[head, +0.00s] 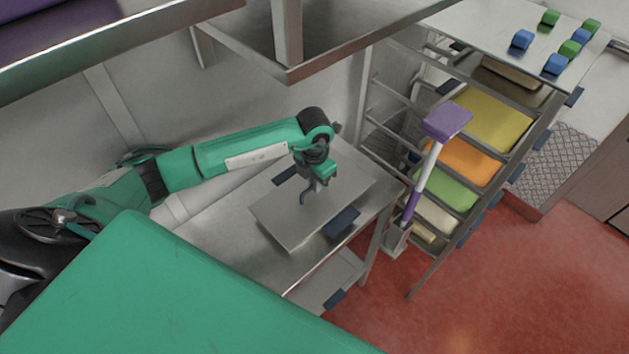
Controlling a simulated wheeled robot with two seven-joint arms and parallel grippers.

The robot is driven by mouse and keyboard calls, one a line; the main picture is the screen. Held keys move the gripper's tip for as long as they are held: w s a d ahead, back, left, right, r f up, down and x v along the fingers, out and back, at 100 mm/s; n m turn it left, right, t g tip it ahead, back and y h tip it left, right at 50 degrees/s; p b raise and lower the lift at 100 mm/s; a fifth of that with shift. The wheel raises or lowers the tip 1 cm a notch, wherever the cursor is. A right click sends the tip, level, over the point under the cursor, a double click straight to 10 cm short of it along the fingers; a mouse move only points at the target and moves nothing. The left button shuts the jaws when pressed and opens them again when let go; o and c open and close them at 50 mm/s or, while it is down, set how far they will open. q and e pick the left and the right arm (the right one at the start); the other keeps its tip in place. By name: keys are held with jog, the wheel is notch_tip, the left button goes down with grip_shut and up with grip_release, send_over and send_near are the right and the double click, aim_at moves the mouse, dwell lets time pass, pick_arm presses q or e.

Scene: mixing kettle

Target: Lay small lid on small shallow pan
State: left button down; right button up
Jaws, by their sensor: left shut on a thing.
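My left gripper (307,193) comes down over the middle of a flat grey metal rectangle, which looks like the small lid (285,220). The gripper is shut on it near its centre; the fingertips hide the grip point. Dark blue handles at two opposite ends appear to belong to the small shallow pan (341,222) under the lid. The pan's body is mostly hidden, and I cannot tell whether the lid touches its rim. My right gripper is not in view.
A steel table (225,248) bears these things, with a lower shelf (322,281) below. At right stands a rack (505,168) with several coloured trays; blue and green blocks lie on its top. A purple-and-white tool (431,160) stands before it. An overhead shelf (325,61) is above.

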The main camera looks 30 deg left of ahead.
pick_arm(q)
jog(key=shift+f, duration=0.1)
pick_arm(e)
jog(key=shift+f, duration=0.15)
pick_arm(q)
jog(key=c, duration=0.9)
grip_release()
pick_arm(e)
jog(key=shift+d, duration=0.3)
pick_arm(q)
jog(key=shift+r+p, duration=0.95)
jog(key=shift+r, duration=1)
jog(key=shift+d+r+p, duration=0.1)
jog(key=shift+r+p, duration=0.6)
jog(key=shift+r, duration=1.05)
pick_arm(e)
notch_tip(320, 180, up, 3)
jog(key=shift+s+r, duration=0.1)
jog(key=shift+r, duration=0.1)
